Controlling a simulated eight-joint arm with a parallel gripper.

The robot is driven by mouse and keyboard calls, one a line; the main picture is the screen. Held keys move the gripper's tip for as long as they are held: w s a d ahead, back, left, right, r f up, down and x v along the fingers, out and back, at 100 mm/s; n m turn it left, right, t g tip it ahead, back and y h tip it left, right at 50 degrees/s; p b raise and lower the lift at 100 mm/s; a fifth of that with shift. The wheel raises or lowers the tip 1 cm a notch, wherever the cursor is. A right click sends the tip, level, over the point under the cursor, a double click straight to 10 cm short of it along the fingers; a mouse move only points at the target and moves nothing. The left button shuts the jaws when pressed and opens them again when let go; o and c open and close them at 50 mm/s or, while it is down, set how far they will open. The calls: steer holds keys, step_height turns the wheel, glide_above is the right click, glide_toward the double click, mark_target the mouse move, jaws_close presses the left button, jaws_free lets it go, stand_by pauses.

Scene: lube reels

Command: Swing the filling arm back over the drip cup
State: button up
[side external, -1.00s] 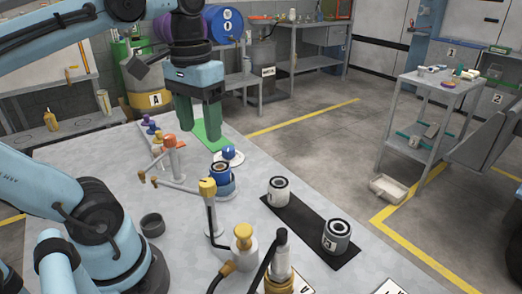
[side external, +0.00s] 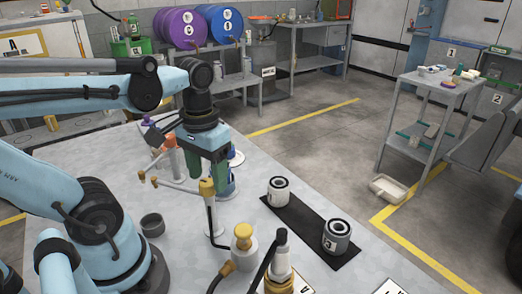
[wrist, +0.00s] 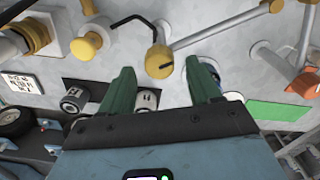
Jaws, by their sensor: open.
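The yellow-capped post (side external: 207,188) stands on the grey table, and a grey filling arm (side external: 180,187) reaches left from it to a small yellow tip. An open dark cup (side external: 152,225), likely the drip cup, stands in front of that tip, apart from it. My gripper (side external: 214,181) is open with green fingers pointing down, close behind the yellow cap. In the wrist view the cap (wrist: 158,62) appears between the fingertips (wrist: 160,74), and the arm (wrist: 215,28) runs to the upper right. I cannot tell whether a finger touches the cap. A blue container (side external: 228,187) is mostly hidden behind my fingers.
An orange-topped post (side external: 170,142) with its own arm stands behind left. A yellow-knobbed fitting (side external: 242,240) stands in front. The table's right side is partly clear.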

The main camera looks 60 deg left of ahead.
steer(key=shift+f, duration=0.4)
jaws_close()
